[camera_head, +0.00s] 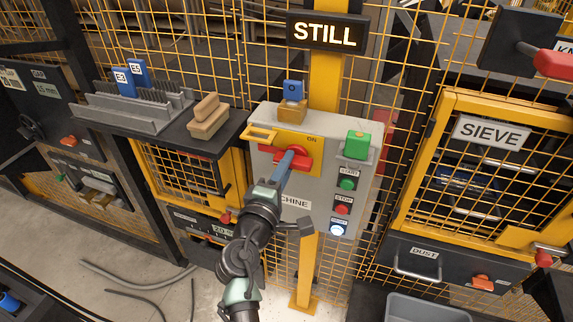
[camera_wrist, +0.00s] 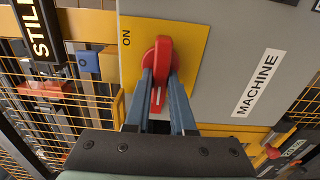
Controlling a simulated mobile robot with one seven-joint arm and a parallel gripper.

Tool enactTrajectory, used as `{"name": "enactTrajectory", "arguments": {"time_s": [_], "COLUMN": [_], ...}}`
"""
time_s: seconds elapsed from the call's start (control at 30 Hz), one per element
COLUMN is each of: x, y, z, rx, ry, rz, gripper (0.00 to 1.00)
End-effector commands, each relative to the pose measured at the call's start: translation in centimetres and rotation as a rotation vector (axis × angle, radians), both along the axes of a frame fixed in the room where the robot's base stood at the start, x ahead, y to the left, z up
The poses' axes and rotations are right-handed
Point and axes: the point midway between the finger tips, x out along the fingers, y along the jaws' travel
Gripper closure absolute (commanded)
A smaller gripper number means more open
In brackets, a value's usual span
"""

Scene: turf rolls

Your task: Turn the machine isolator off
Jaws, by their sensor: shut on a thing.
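The machine isolator is a red handle (camera_head: 298,161) on a yellow plate (camera_head: 268,142) on the grey control box (camera_head: 322,216). The handle lies roughly crosswise on the panel, with the ON mark above its right end. In the wrist view, the red handle (camera_wrist: 163,56) stands between my fingers, beside the ON mark on the yellow plate (camera_wrist: 196,48). My gripper (camera_head: 288,158) is shut on the handle; in the wrist view, my gripper (camera_wrist: 160,90) has one blue-grey finger on each side of it. The fingers hide part of the handle.
A blue padlock (camera_head: 292,90) stands on top of the box. A green block (camera_head: 356,145) and several buttons (camera_head: 342,208) line its right side. A lit STILL sign (camera_head: 326,32) hangs above. A shelf (camera_head: 216,142) at left holds a wooden brush (camera_head: 208,117).

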Motion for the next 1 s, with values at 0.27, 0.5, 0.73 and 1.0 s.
{"name": "enactTrajectory", "arguments": {"time_s": [0.27, 0.5, 0.73, 1.0], "x": [0.0, 0.0, -0.2, -3.3], "y": [0.0, 0.0, 0.1, 1.2], "z": [-0.2, -0.1, -0.1, -0.3], "rx": [-0.004, -0.002, -0.001, 0.0], "ry": [0.003, 0.002, 0.0, 0.001], "rz": [0.0, 0.0, 0.0, 0.003], "gripper": [0.72, 0.47, 0.47, 0.47]}}
